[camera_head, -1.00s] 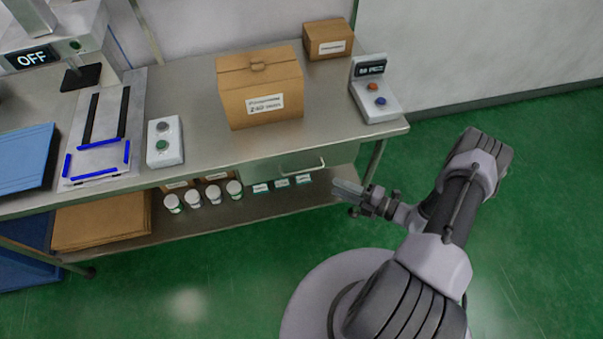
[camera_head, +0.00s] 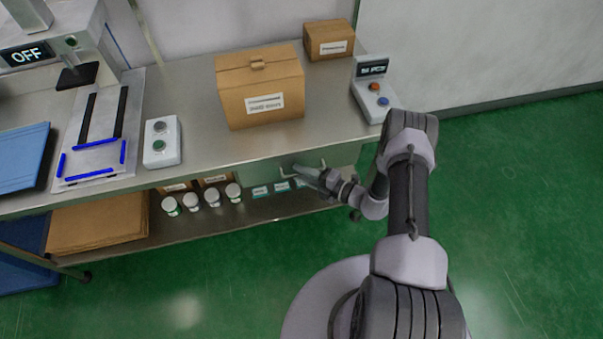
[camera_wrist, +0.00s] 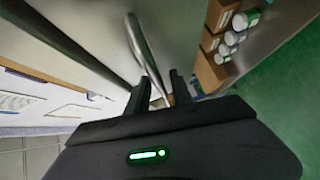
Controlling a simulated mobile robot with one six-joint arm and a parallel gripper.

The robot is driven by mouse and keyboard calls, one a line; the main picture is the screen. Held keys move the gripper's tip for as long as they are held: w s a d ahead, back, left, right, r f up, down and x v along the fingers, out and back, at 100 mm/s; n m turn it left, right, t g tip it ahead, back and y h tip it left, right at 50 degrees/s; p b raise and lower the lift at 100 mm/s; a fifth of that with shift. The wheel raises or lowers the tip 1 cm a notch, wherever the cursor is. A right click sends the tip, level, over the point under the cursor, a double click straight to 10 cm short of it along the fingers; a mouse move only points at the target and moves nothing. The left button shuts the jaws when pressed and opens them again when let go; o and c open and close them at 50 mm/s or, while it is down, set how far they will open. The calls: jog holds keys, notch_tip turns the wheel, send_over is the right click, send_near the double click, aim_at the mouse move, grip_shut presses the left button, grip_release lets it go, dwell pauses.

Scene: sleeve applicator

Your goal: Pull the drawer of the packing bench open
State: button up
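The packing bench (camera_head: 200,95) has a grey drawer (camera_head: 258,174) under its top, and the drawer looks shut. A pale bar handle (camera_head: 285,174) sits on its front, partly covered by my gripper (camera_head: 299,170). In the wrist view the handle (camera_wrist: 143,48) runs down toward the space between the two dark fingers of my gripper (camera_wrist: 160,90). The fingers are apart, with room around the bar. I cannot tell whether either finger touches it.
White jars (camera_head: 191,201) and small boxes stand on the lower shelf below the drawer. A large carton (camera_head: 262,88), a small carton (camera_head: 328,40) and a button box (camera_head: 376,95) stand on the bench top. Green floor (camera_head: 530,200) is clear to the right.

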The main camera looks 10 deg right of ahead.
grip_shut()
dwell(1.2)
